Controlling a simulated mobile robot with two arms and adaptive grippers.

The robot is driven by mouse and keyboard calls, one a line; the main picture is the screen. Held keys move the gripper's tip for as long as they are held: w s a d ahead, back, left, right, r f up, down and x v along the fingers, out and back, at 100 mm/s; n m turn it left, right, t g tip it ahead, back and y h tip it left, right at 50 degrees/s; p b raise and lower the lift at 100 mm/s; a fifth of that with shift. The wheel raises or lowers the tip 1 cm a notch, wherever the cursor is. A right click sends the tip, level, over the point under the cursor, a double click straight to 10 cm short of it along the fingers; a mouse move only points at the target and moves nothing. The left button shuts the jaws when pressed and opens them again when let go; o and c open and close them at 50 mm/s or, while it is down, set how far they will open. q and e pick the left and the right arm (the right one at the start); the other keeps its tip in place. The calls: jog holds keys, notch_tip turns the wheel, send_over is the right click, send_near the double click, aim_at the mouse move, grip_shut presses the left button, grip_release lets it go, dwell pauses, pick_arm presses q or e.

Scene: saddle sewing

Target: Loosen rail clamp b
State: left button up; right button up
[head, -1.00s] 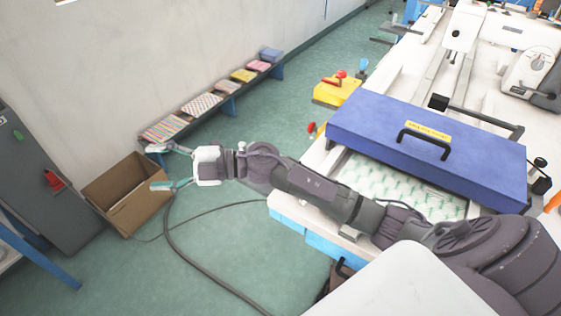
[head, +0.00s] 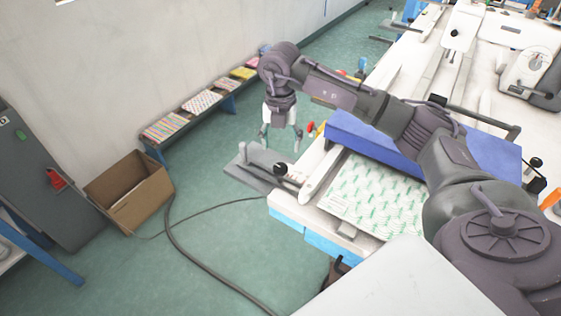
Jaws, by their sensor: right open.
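My right gripper (head: 280,148) hangs pointing down, with its two fingers apart and nothing between them. It is above the floor side of the left end of the white work table (head: 300,210). Below and in front of it are a grey plate (head: 238,168) and a fitting with a black ball knob (head: 281,169). A red knob (head: 310,127) stands just right of the fingers. Another black knob (head: 535,162) is at the table's right side. No label shows which of these is rail clamp b. My left gripper is not in view.
My right arm crosses over the blue lid (head: 350,128) and hides much of it. A green-patterned sheet (head: 375,195) lies in front of the lid. A cardboard box (head: 130,190) and a cable (head: 180,235) are on the floor. A low bench (head: 230,103) runs along the wall.

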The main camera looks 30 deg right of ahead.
aim_at(279, 166)
notch_tip(279, 166, down, 8)
jog(key=shift+f+p, duration=0.2)
jog(key=shift+p, duration=0.5)
jog(key=c, duration=1.1)
jog(key=shift+f+n+b, duration=0.1)
jog(key=shift+n+b, duration=1.35)
jog(key=shift+n, duration=0.45)
jog(key=shift+c, duration=0.2)
jog(key=n+b, duration=0.4)
jog(key=n, duration=0.2)
jog(key=shift+w+a, duration=0.1)
jog(key=n+b, duration=0.3)
jog(key=n, duration=0.3)
jog(key=shift+n, duration=0.4)
jog(key=n+b, duration=0.1)
jog(key=n, duration=0.1)
jog(key=n+b, duration=0.1)
jog(key=n, duration=0.1)
jog(key=shift+a+r, duration=0.1)
jog(key=shift+r, duration=0.1)
jog(key=shift+n, duration=0.3)
